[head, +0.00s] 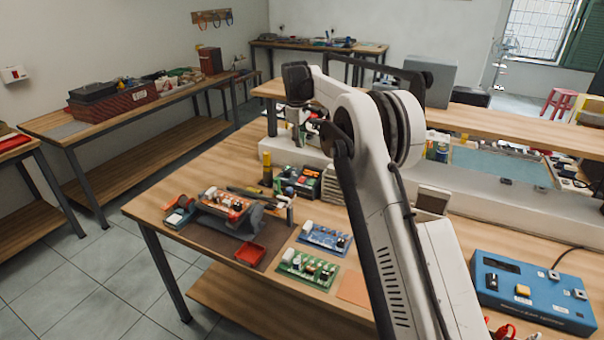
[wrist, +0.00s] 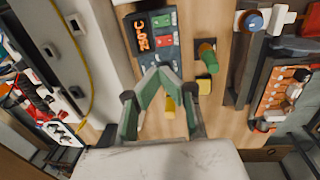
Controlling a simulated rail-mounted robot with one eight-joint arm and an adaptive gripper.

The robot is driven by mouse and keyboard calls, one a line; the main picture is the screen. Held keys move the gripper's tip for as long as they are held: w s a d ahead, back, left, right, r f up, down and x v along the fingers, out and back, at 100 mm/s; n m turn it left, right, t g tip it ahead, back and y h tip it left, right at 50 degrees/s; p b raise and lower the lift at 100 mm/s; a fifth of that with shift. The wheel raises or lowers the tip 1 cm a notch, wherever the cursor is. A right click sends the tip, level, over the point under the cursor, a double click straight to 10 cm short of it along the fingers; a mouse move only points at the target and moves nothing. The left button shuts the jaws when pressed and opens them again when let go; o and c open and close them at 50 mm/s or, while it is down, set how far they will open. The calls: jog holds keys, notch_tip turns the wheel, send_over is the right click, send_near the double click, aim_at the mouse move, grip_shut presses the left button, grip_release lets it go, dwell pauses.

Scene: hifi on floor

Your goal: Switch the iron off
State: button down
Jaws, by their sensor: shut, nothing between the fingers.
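The iron's station is a small dark box (head: 301,181) on the bench, left of my arm in the head view. In the wrist view the station (wrist: 171,55) shows a lit orange display reading about 250°C, with a red and a green control beside it. My gripper (wrist: 160,72) is shut and empty, its fingertips meeting over the station's near edge in the wrist view. I cannot tell whether they touch it. In the head view my arm hides part of the bench, and the fingers are not clear.
A green-topped post (wrist: 207,55) stands right of the station. A blue box (head: 535,290) sits at the right. A pale raised ledge runs behind.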

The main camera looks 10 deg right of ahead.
aim_at(302, 177)
jog(key=f, duration=0.4)
jog(key=w+f, duration=0.1)
jog(key=f, duration=0.4)
jog(key=d+f, duration=0.1)
jog(key=f, duration=0.4)
jog(key=shift+w+p, duration=0.15)
jog(key=shift+p, duration=0.15)
